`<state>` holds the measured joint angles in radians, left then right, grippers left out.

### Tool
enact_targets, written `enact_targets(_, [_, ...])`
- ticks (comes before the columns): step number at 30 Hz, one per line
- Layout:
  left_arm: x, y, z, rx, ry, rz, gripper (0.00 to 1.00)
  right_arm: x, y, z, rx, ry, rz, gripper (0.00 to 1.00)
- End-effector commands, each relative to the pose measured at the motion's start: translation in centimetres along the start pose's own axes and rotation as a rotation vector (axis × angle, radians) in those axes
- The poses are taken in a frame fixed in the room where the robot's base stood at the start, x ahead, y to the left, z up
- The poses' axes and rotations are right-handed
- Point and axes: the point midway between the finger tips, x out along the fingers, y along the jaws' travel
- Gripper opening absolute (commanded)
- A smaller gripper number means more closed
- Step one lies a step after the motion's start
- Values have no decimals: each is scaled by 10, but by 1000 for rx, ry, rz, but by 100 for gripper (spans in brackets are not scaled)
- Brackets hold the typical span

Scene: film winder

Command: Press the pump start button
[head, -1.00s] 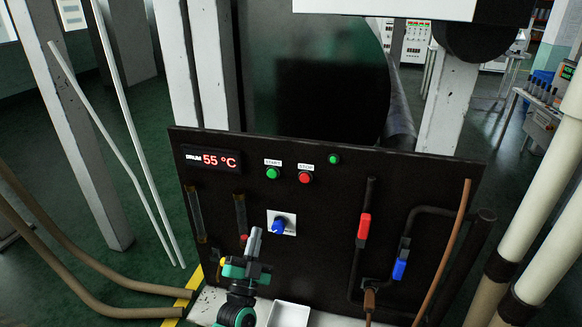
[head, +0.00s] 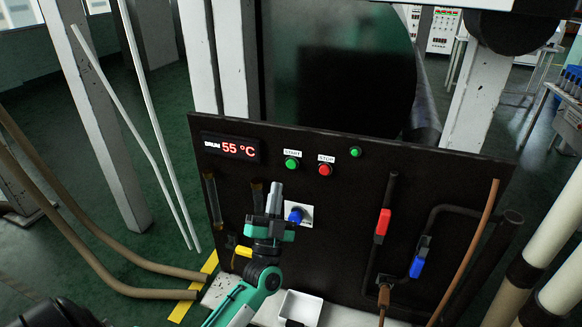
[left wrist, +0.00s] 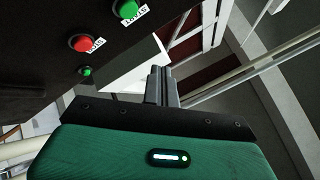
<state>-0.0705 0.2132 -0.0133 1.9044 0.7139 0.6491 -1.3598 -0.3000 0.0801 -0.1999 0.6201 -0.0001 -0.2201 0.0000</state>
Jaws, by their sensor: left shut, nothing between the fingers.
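The green start button (head: 291,163) sits on the black control panel under a START label, left of the red stop button (head: 325,170). In the left wrist view the start button (left wrist: 128,8) is at the top edge, and the stop button (left wrist: 84,43) is lower left of it. My left gripper (head: 275,188) is shut and empty, its fingers pointing up in front of the panel, below and a little left of the start button. The fingers also show in the left wrist view (left wrist: 160,72), apart from the buttons. My right gripper is not in view.
The black panel (head: 340,215) also carries a 55 °C display (head: 232,147), a small green lamp (head: 355,152), a blue knob (head: 296,215), and red (head: 382,224) and blue (head: 418,262) valve handles. A white tray (head: 300,306) lies below.

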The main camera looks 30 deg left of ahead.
Motion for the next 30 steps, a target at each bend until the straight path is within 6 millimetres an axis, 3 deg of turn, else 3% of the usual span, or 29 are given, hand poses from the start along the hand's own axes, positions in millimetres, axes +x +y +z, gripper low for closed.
enact_targets(9, [31,24,25,0,1,-1,0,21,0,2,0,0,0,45])
enact_targets(15, [45,33,33,0,1,0,0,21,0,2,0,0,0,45])
enact_targets(30, [49,36,36,0,0,1,0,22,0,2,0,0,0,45])
